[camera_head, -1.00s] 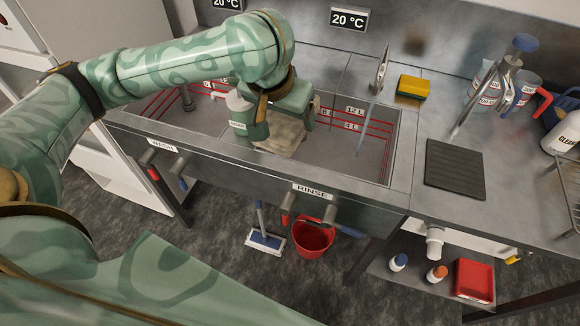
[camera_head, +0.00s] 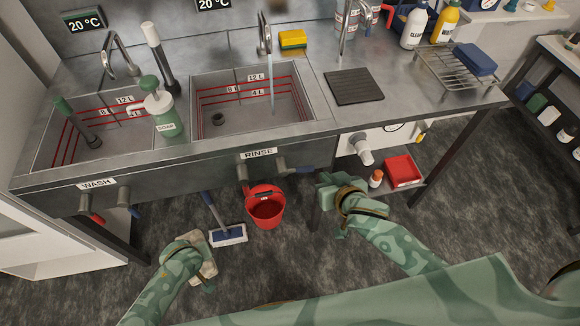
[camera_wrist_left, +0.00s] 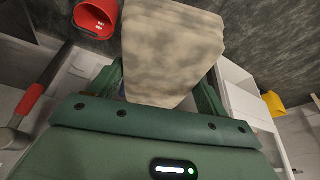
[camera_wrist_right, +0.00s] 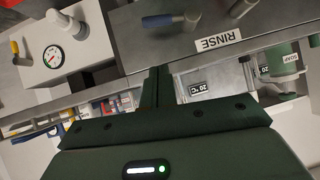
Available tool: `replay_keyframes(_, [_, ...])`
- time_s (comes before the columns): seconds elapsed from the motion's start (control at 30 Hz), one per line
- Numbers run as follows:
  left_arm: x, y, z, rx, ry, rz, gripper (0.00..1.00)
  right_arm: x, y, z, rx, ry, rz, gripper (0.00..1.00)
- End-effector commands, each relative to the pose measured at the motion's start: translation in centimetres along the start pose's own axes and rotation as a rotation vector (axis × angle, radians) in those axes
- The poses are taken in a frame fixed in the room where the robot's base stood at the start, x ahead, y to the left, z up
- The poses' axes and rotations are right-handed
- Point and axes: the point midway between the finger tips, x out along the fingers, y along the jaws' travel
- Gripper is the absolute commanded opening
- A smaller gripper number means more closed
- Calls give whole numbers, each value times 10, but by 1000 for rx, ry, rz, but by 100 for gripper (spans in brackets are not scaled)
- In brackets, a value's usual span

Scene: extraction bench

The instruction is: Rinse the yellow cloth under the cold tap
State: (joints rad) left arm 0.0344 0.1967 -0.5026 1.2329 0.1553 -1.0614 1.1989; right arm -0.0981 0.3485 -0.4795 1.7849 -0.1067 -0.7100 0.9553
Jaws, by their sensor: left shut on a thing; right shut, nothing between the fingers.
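A beige, faintly yellowish cloth (camera_head: 205,262) is in my left gripper (camera_head: 197,250), low in front of the bench. It shows large and hanging from the jaws in the left wrist view (camera_wrist_left: 172,50). My right gripper (camera_head: 328,184) is shut and empty in front of the bench, right of the rinse basin's handles. The rinse tap (camera_head: 265,35) stands behind the rinse basin (camera_head: 235,128), and a thin stream of water (camera_head: 271,82) falls from it. The blue tap handle (camera_head: 303,169) is on the bench front beside the RINSE label (camera_head: 258,154); it shows in the right wrist view (camera_wrist_right: 160,20).
The wash basin (camera_head: 112,152) is at left, with a green soap bottle (camera_head: 168,118) between the basins. A yellow sponge (camera_head: 292,39) lies behind the rinse basin. A red bucket (camera_head: 266,208) and a floor brush (camera_head: 228,235) stand below the bench front.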

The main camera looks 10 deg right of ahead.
Motion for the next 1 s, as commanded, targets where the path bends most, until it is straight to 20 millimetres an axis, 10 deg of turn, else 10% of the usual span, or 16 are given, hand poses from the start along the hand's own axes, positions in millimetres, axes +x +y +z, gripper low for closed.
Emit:
replay_keyframes(0.23, [10, -2, -6, 73, -3, 29, 56, 7, -1, -6, 97, 8, 11, 0])
replay_keyframes(0.7, [45, -2, 10, 73, -16, 26, 56, 102, 0, -5, 94, 7, 13, 0])
replay_keyframes(1.0, [61, -2, 19, 74, -23, 24, 56, 124, -2, 20, 96, 6, 11, 0])
